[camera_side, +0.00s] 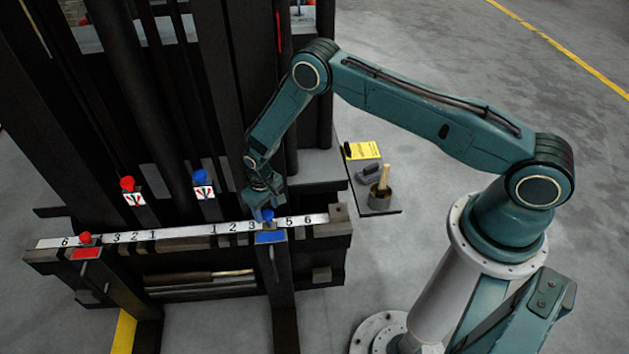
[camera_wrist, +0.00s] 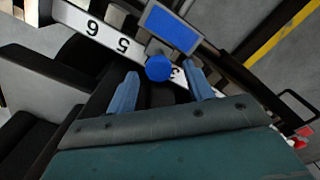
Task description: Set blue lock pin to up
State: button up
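The blue lock pin (camera_side: 268,214) has a round blue knob and stands on the numbered rail beside a blue plate (camera_side: 270,237). In the wrist view the blue knob (camera_wrist: 158,67) shows near the fingertips, in the gap between them. My gripper (camera_side: 263,205) is right above and beside the pin in the side view. Its two fingers (camera_wrist: 163,72) are spread apart in the wrist view, with no clear contact with the knob. The pin's shaft is hidden, and I cannot tell its height.
The white numbered rail (camera_side: 183,231) runs along the front of the fork carriage. A red knob (camera_side: 85,238) sits at its left. Red (camera_side: 127,184) and blue (camera_side: 200,176) lever knobs stand behind.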

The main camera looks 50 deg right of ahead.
dwell(0.4)
notch_tip(320, 180, up, 14)
jog(key=shift+f, duration=0.2)
dwell(0.5)
jog(key=shift+r, duration=0.15)
jog(key=s+d+r+t, duration=0.1)
jog(key=s+r, duration=0.3)
jog(key=r, duration=0.5)
jog(key=s+d+r+t, duration=0.1)
jog(key=s+d+r, duration=0.15)
jog(key=r, duration=0.75)
jog(key=s+d+r+t, duration=0.1)
jog(key=s+r, duration=0.3)
jog(key=r, duration=0.5)
jog(key=s+d+r+t, duration=0.1)
jog(key=s+r, duration=0.3)
jog(key=s, duration=0.8)
jog(key=s+d+r+t, duration=0.1)
jog(key=s+d+r, duration=0.1)
jog(key=s, duration=0.9)
jog(key=shift+s+r+t, duration=0.3)
jog(key=shift+s+r, duration=0.1)
jog(key=shift+r, duration=0.45)
